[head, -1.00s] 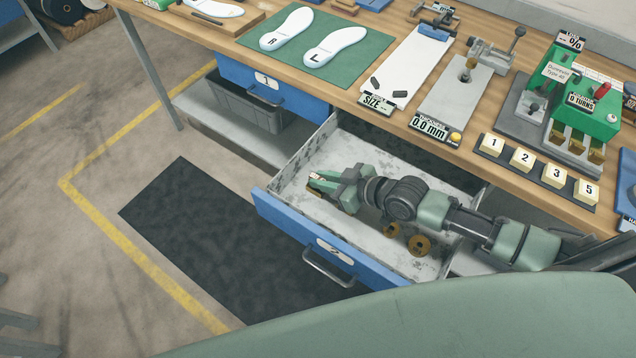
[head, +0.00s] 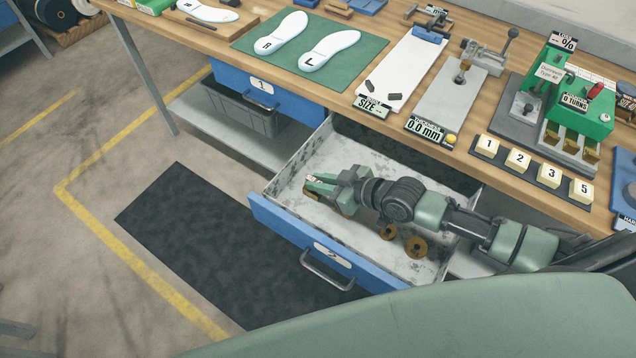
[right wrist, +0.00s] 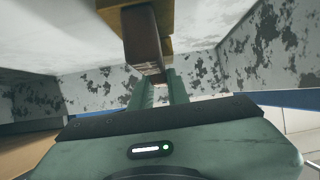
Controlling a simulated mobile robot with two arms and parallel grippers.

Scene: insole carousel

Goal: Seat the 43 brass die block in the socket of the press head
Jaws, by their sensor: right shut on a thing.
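My right gripper (head: 316,183) is inside the open drawer 2 (head: 300,222), pointing left and low over its floor. Its fingers are shut on a brass and brown block, which shows best in the right wrist view (right wrist: 145,42). No number on it can be read. My left gripper is not in view.
The wooden bench (head: 390,130) runs above the drawer, with a green mat (head: 262,58) with insoles, a 0.0 mm gauge (head: 425,128), numbered keys (head: 520,157) and a green machine (head: 592,122). Drawer 1 (head: 290,98) is shut. The drawer walls stand close around my gripper.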

